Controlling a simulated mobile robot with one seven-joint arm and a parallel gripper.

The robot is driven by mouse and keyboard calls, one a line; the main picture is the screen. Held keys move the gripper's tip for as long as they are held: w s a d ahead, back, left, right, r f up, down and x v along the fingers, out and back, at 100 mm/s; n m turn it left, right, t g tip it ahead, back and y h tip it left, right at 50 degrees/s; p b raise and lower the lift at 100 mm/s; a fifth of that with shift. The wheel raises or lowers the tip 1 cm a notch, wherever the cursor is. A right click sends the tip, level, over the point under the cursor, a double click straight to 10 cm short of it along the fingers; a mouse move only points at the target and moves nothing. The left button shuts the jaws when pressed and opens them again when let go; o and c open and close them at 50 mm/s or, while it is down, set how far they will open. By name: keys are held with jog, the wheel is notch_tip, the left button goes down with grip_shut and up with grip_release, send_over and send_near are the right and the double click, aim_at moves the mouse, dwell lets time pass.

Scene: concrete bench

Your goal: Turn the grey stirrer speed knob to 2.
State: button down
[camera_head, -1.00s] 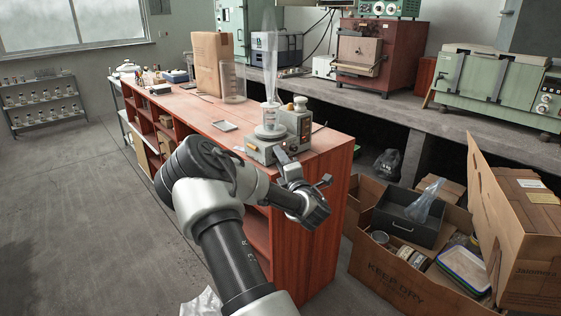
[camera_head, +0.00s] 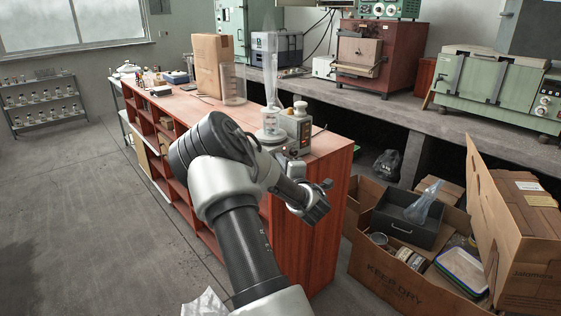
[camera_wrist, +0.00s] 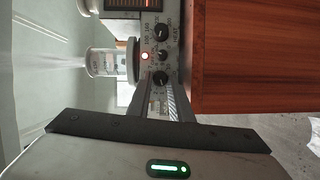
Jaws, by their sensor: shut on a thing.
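The hotplate stirrer (camera_head: 306,129) stands at the bench's near end, largely covered by my arm in the head view. In the wrist view its front panel (camera_wrist: 146,60) appears turned sideways, with black knobs (camera_wrist: 160,78), a lit red lamp and HEAT lettering. My gripper (camera_wrist: 165,108) is close against this panel, its fingers narrowed together. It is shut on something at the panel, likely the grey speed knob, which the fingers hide. I cannot read that knob's setting. In the head view my gripper (camera_head: 290,168) is at the stirrer's front, partly hidden.
A clear vessel (camera_head: 270,121) stands on the stirrer's plate, with a tall clear shape above it. The red-brown bench (camera_head: 325,165) lies close beside the gripper. Open cardboard boxes (camera_head: 400,280) stand on the floor to the right. Floor at left is clear.

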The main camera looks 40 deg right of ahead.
jog(key=m+p, duration=0.1)
jog(key=r+m+g+y, duration=0.1)
jog(key=m, duration=0.1)
jog(key=shift+d+p, duration=0.15)
jog(key=shift+p, duration=0.25)
jog(key=shift+f+m+g+y+p, duration=0.1)
jog(key=shift+m+g+y+p, duration=0.2)
jog(key=shift+m+p, duration=0.5)
jog(key=shift+m, duration=0.3)
jog(key=c, duration=1.6)
grip_release()
jog(key=shift+f, duration=0.1)
